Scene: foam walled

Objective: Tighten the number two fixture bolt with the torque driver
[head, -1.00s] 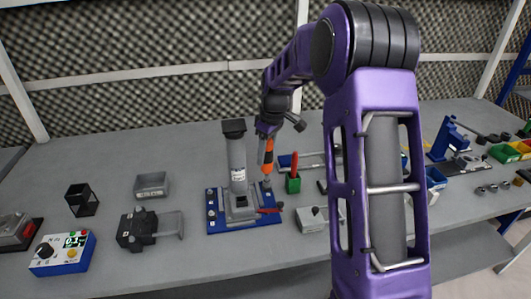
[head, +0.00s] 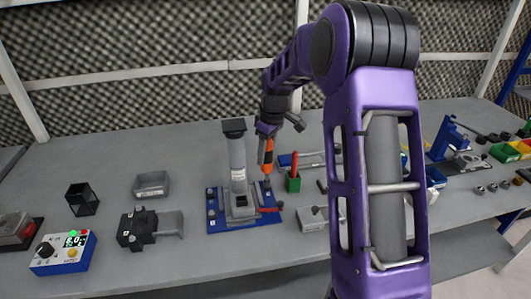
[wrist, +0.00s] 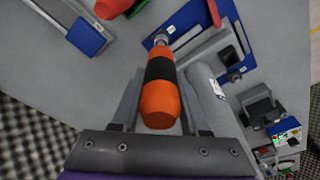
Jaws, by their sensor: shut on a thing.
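My gripper (wrist: 158,92) is shut on the orange and black torque driver (wrist: 160,82). The driver also shows upright in the head view (head: 268,152). Its metal tip reaches down to a bolt (wrist: 162,40) at a corner of the blue fixture plate (wrist: 152,42). In the head view this is the back right corner of the plate (head: 222,226). Whether the tip is fully seated on the bolt cannot be told. The bolt's number is not readable. A grey cylinder (head: 238,160) with a black top stands on the fixture, just left of the driver.
A red-handled lever (head: 269,209) lies at the fixture's right side. A green holder (head: 293,183) with a red-handled tool stands close by on the right. A blue control box (head: 62,252) with a lit display, a black clamp (head: 137,230) and a grey tray (head: 151,185) stand left.

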